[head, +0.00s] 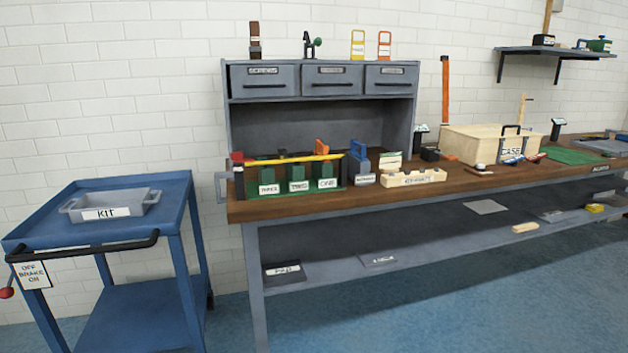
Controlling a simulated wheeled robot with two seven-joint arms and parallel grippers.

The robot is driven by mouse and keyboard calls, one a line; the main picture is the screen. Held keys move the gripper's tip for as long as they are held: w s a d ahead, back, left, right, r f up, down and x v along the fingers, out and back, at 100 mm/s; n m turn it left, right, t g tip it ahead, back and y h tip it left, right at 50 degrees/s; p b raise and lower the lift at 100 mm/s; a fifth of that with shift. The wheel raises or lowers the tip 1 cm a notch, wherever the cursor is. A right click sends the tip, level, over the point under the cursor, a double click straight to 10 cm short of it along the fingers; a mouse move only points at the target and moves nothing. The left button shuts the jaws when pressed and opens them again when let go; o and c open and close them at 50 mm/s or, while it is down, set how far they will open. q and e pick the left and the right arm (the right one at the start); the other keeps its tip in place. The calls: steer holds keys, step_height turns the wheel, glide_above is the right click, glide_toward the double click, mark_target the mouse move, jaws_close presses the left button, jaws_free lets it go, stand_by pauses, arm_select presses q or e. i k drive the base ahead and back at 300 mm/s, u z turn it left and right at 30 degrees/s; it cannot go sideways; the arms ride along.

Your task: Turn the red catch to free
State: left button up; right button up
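A small red piece (238,157), which looks like the red catch, sits at the left end of the yellow bar (290,160) on the workbench. The bar runs above a green rack (268,176) with blocks labelled TWO and ONE and a third whose label is hard to read. A dark post (239,181) stands under the red piece. The red piece is too small to tell which way it is turned. Neither of my grippers is in view.
A blue cart (62,226) with a grey KIT tray (110,206) and a red-knobbed brake lever (6,292) stands left of the wooden bench (350,199). A blue padlock-shaped block (358,165) is right of the rack. Blue floor (400,310) is clear in front.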

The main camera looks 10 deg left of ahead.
mark_target(238, 157)
steer(key=u, duration=0.55)
steer(key=k, duration=0.65)
steer(key=u, duration=1.25)
steer(key=i, duration=0.7)
steer(key=u, duration=0.65)
steer(key=i, duration=1)
steer(key=z, duration=0.95)
steer(key=i, duration=0.7)
steer(key=z, duration=0.65)
